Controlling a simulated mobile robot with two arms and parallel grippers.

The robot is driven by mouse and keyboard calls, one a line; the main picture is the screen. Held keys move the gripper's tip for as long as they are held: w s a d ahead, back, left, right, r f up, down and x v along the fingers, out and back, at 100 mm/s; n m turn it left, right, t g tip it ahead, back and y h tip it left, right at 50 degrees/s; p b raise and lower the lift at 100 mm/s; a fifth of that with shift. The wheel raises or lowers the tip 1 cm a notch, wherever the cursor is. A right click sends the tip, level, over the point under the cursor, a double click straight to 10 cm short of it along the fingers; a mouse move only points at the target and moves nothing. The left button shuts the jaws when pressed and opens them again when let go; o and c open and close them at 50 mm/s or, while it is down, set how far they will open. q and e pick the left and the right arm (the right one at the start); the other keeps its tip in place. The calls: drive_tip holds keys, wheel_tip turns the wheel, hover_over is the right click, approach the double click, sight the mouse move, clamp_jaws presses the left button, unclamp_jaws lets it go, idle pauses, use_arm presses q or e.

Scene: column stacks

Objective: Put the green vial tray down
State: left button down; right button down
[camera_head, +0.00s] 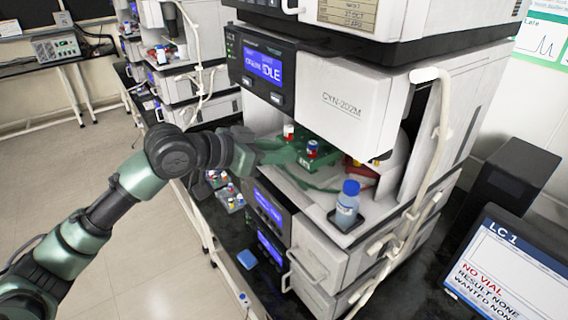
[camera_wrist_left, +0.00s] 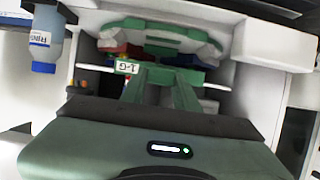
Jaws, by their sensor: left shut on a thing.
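The green vial tray (camera_head: 318,163) is inside the open bay of the near instrument stack, under the white CYN-202M front. It carries a blue-capped vial (camera_head: 312,149) and a white-topped vial (camera_head: 289,132). My left gripper (camera_head: 278,157) reaches into the bay from the left and is shut on the tray. In the left wrist view, the tray shows a white label reading 1-G (camera_wrist_left: 127,67) beside my fingers (camera_wrist_left: 163,78). I cannot tell whether the tray touches the bay floor. My right gripper is not in view.
A bottle with a blue cap (camera_head: 347,205) stands at the bay's front right corner; it also shows in the left wrist view (camera_wrist_left: 44,42). A red tray (camera_head: 362,176) sits deeper right. A white hose (camera_head: 436,150) hangs at the right. A monitor (camera_head: 505,275) reads NO VIAL.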

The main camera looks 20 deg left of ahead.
use_arm(q)
drive_tip(key=f, duration=0.2)
drive_tip(key=f+p, duration=0.1)
drive_tip(key=shift+w+d+f, duration=0.25)
drive_tip(key=shift+f, duration=0.5)
drive_tip(key=shift+s+a, duration=0.1)
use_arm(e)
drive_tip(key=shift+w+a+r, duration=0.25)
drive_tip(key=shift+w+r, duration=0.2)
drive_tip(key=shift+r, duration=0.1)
use_arm(q)
drive_tip(key=c, duration=1.1)
unclamp_jaws()
drive_tip(key=shift+f, duration=0.1)
drive_tip(key=shift+o, duration=0.2)
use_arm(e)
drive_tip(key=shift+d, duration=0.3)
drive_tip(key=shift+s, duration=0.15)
